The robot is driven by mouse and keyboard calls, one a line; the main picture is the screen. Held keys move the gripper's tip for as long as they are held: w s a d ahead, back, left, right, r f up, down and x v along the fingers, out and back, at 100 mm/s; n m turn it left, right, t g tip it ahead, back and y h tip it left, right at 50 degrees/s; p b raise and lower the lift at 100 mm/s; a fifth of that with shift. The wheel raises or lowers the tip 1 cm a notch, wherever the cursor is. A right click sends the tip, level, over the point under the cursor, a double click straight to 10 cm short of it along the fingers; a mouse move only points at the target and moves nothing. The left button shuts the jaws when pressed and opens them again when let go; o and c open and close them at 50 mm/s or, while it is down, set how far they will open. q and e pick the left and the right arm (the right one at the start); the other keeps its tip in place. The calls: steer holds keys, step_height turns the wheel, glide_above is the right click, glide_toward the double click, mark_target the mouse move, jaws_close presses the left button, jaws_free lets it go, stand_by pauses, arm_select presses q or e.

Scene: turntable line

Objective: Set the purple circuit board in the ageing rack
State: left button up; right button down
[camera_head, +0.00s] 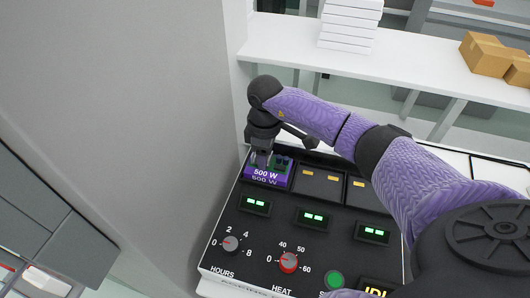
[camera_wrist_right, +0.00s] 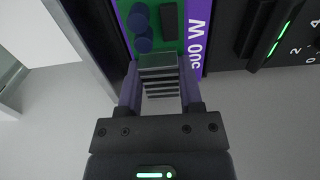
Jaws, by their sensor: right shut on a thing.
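The purple circuit board (camera_head: 268,176), marked 500 W, sits at the leftmost bay of the black ageing rack (camera_head: 275,232). My right gripper (camera_head: 262,160) is over its upper part, shut on the board. In the right wrist view the board (camera_wrist_right: 194,45) shows a green face, purple edges and dark blue round parts. There the gripper fingers (camera_wrist_right: 160,88) close on a grey ribbed block on the board. I cannot tell whether the board is fully seated. My left gripper is not in view.
Two more bays (camera_head: 319,180) lie to the right, with green-lit displays below. A grey wall stands close on the left. A white shelf behind holds white boxes (camera_head: 348,25) and cartons (camera_head: 488,55).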

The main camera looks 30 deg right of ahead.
steer(key=shift+f, duration=0.1)
stand_by(0.3)
steer(key=shift+c, duration=0.8)
jaws_free()
step_height(320, 180, up, 9)
steer(key=p, duration=0.3)
steer(key=shift+r, duration=0.5)
